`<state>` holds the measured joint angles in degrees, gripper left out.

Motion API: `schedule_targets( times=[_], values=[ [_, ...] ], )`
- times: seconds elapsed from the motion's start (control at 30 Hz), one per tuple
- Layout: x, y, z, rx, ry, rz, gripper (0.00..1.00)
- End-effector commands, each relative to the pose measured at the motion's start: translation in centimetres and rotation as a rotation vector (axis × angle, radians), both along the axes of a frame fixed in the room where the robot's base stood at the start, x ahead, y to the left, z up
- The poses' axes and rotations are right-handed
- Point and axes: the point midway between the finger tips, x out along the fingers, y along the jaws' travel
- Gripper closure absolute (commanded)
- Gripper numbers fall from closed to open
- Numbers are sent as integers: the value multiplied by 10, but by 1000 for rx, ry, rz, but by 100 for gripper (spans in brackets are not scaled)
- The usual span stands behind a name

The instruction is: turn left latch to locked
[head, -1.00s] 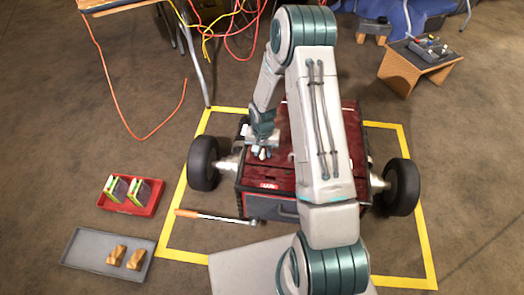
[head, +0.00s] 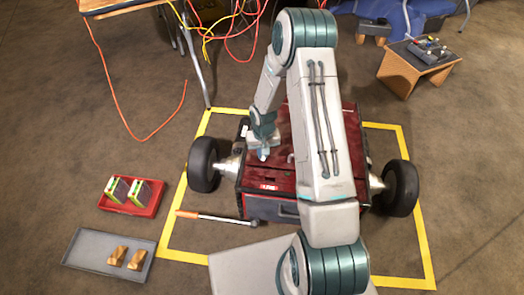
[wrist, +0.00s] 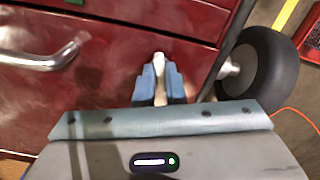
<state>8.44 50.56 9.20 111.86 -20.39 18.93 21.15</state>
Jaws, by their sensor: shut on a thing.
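The left latch (wrist: 159,68) shows in the wrist view as a narrow pale lever, upright in the picture. It is between the two blue fingertips of my gripper (wrist: 158,88), which are shut on it. Its lower part and pivot are hidden by the fingers. In the head view my gripper (head: 263,153) points down at the left part of the red lid of the wheeled machine (head: 268,172). The latch is too small there to read its setting. A second, silver curved handle (wrist: 40,62) sits on the red surface, to the left in the wrist view.
A black wheel (head: 203,163) stands left of the machine. An orange-handled bar (head: 215,217) lies in front on the floor. A red tray (head: 146,211) and a grey tray (head: 84,262) lie at left. Yellow tape (head: 172,215) frames the machine.

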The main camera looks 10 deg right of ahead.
Motion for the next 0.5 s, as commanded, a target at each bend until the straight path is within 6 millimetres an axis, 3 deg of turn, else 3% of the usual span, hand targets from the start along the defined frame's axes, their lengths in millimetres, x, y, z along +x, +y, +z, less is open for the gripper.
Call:
schedule_targets(
  times=[0.5],
  values=[
    [0,0,1,18,-7,491,100]
  ],
)
